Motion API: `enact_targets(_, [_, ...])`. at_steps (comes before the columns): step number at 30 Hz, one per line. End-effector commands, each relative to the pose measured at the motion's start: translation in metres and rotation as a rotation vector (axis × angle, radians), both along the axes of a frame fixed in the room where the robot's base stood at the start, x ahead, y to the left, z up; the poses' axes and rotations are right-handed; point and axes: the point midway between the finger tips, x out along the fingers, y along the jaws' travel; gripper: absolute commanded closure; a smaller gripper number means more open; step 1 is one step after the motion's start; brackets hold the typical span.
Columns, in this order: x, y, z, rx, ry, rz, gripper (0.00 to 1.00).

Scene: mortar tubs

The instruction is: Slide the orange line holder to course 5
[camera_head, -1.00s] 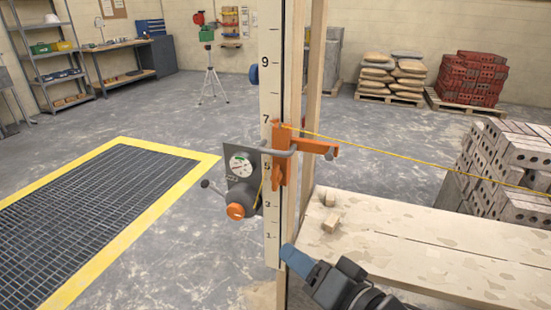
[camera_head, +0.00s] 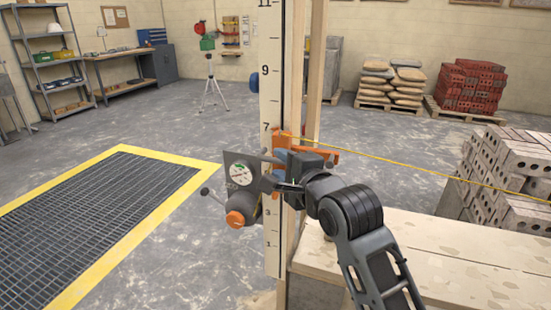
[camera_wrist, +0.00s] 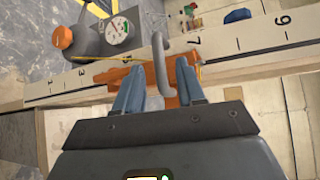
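The orange line holder (camera_head: 280,140) sits on the white numbered rod (camera_head: 269,98), its top just below the 7. In the wrist view the holder (camera_wrist: 116,77) lies across the rod (camera_wrist: 245,40) between the 3 and the 7; the 5 is hidden. A bent grey handle (camera_wrist: 158,62) stands out from the holder. My gripper (camera_wrist: 160,78) is at the holder, its blue fingers apart on either side of the handle, with a gap visible. In the head view my gripper (camera_head: 277,168) covers much of the holder.
A grey box with a dial (camera_head: 240,175) and an orange knob (camera_head: 236,218) hangs beside the rod on the left. A yellow line (camera_head: 400,157) runs from the holder to the right toward stacked grey blocks (camera_head: 512,165). A plank bench (camera_head: 430,245) stands at the lower right.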

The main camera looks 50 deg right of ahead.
Motion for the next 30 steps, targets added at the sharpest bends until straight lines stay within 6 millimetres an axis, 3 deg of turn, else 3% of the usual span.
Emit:
enact_targets(7, [0.027,-0.012,-0.004,-0.001,0.000,0.000,0.61])
enact_targets(18, [0.032,-0.014,-0.006,-0.002,0.000,0.001,0.61])
enact_targets(30, [0.032,-0.014,-0.006,-0.002,0.001,0.000,0.99])
